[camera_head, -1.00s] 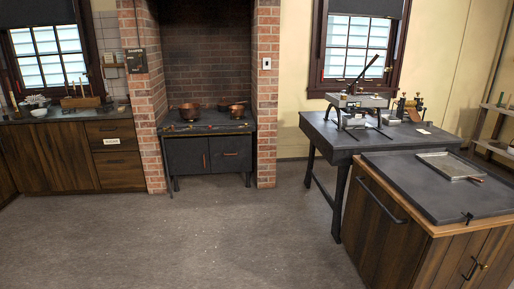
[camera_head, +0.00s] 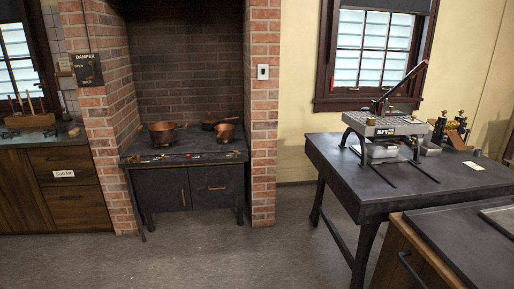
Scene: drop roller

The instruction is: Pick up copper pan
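Several copper pans stand on the dark stove (camera_head: 190,158) inside the brick alcove. A larger copper pan (camera_head: 163,133) is at the left of the stove top. A smaller copper pan (camera_head: 225,131) is at the right. A darker pan (camera_head: 209,124) sits behind, between them. All look upright. I cannot tell which one the task means. Neither of my grippers is in view.
A dark table (camera_head: 400,185) with a lever press (camera_head: 385,127) stands at the right. A wooden cabinet (camera_head: 440,250) is at the near right. Drawers (camera_head: 75,185) flank the alcove at left. The floor (camera_head: 200,255) before the stove is clear.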

